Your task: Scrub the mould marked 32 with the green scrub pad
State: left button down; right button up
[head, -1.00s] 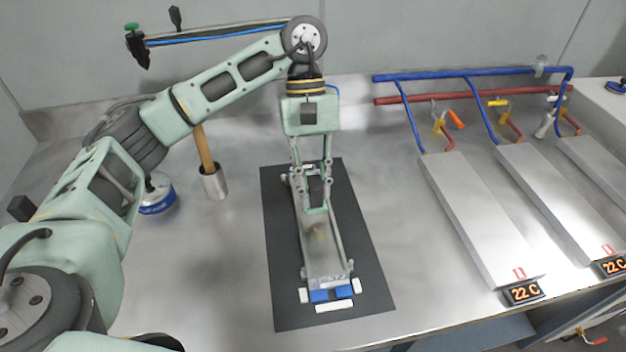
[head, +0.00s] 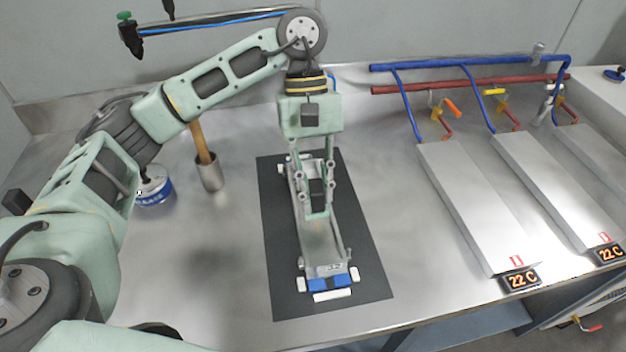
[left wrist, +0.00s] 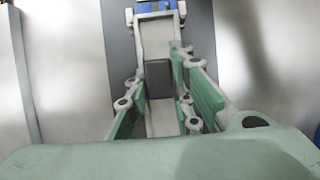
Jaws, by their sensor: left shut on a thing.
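The mould (head: 323,240) is a long, narrow metal trough lying on a dark mat, with blue and white pieces at its near end. A small mark there looks like 32 but is hard to read. It also shows in the left wrist view (left wrist: 157,35). My left gripper (head: 317,207) points down over the mould's middle. It is shut on a dark block (left wrist: 159,78), which sits between its fingers over the trough. My right gripper is not in view.
The dark mat (head: 362,270) lies on a steel table. A wooden handle stands in a metal cup (head: 210,176) at left, beside a blue-and-white tin (head: 155,188). Cooling plates (head: 474,205) with temperature displays and blue and red pipes stand at right. Table between mat and plates is clear.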

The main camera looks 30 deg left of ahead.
pick_arm(q)
jog(key=shift+s+d, duration=0.3)
jog(key=shift+s, duration=0.15)
jog(key=shift+s+d, duration=0.1)
jog(key=shift+s+d+r, duration=0.15)
jog(key=shift+s+d, duration=0.6)
jog(key=shift+s, duration=0.2)
jog(key=shift+s+d+r+b, duration=0.1)
jog(key=shift+s+d+b, duration=0.05)
jog(key=shift+s+d, duration=0.35)
jog(key=shift+s+d+b, duration=0.15)
jog(key=shift+s+d, duration=0.1)
jog(key=shift+s, duration=0.3)
jog(key=shift+w, duration=0.15)
